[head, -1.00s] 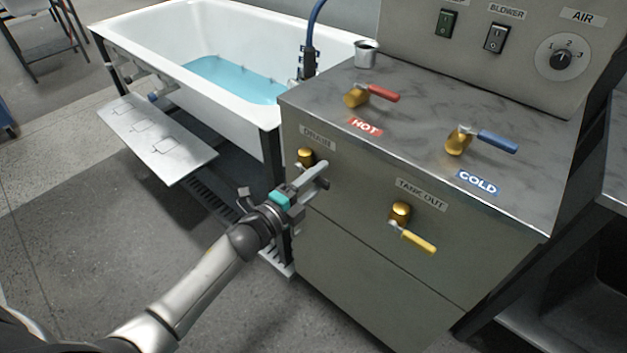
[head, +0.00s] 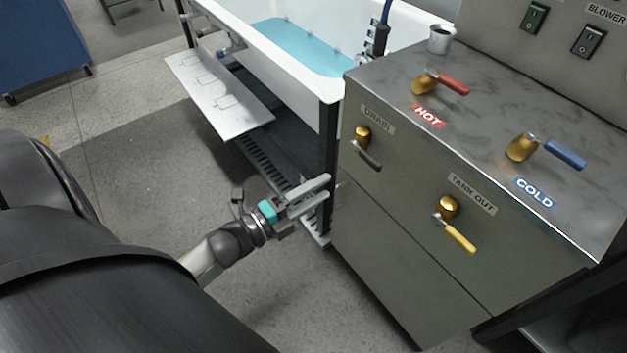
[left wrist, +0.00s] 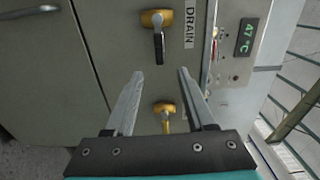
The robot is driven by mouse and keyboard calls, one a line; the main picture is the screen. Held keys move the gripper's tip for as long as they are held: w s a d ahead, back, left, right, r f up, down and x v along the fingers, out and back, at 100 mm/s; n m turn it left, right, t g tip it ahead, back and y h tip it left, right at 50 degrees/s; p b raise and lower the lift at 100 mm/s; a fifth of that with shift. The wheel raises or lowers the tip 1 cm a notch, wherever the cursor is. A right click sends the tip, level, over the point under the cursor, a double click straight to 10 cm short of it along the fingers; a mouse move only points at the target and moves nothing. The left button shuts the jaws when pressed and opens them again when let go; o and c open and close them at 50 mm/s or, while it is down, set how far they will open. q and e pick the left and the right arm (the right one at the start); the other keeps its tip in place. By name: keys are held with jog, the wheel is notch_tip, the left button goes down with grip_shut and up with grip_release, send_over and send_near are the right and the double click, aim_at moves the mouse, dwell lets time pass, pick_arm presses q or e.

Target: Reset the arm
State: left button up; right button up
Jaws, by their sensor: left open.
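My left gripper (head: 318,192) is open and empty, in front of the cabinet's left front edge, below and left of the drain valve. In the left wrist view its two fingers (left wrist: 158,95) stand apart with nothing between their tips. The drain valve (head: 362,136) has a brass body and a dark handle angled down to the right; it also shows in the left wrist view (left wrist: 157,20), apart from the fingers. My left arm comes in from the lower left. My right gripper is not in view.
The grey cabinet (head: 400,250) carries a yellow-handled tank-out valve (head: 448,208), a red hot lever (head: 440,82) and a blue cold lever (head: 548,150). A metal cup (head: 440,38) stands on top. The white tub (head: 330,88) holds blue water, with a metal step (head: 220,100) beside it. Grey floor is open at left.

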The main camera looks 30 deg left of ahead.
pick_arm(q)
jog(key=shift+s+a, duration=0.15)
jog(key=shift+s, duration=0.3)
jog(key=s+a+f+n+g+y, duration=0.1)
jog(key=s+f+n+g+y, duration=0.1)
jog(key=f+n, duration=0.35)
jog(key=s+a+f+n+g+y, duration=0.1)
jog(key=s+f+n+g+y, duration=0.1)
jog(key=f, duration=0.7)
jog(key=s+a+f+n+g+y, duration=0.15)
jog(key=f+n, duration=0.25)
jog(key=f, duration=0.4)
jog(key=s+d+f+n+g, duration=0.1)
jog(key=s+f+n+g, duration=0.3)
jog(key=s+f, duration=0.3)
jog(key=s+d+f+n+g+y, duration=0.1)
jog(key=s+f+n+g, duration=0.3)
jog(key=s, duration=0.9)
notch_tip(320, 180, down, 4)
jog(key=shift+s+d+r+g, duration=0.2)
jog(key=shift+s+d+g, duration=0.1)
jog(key=shift+d+g, duration=0.4)
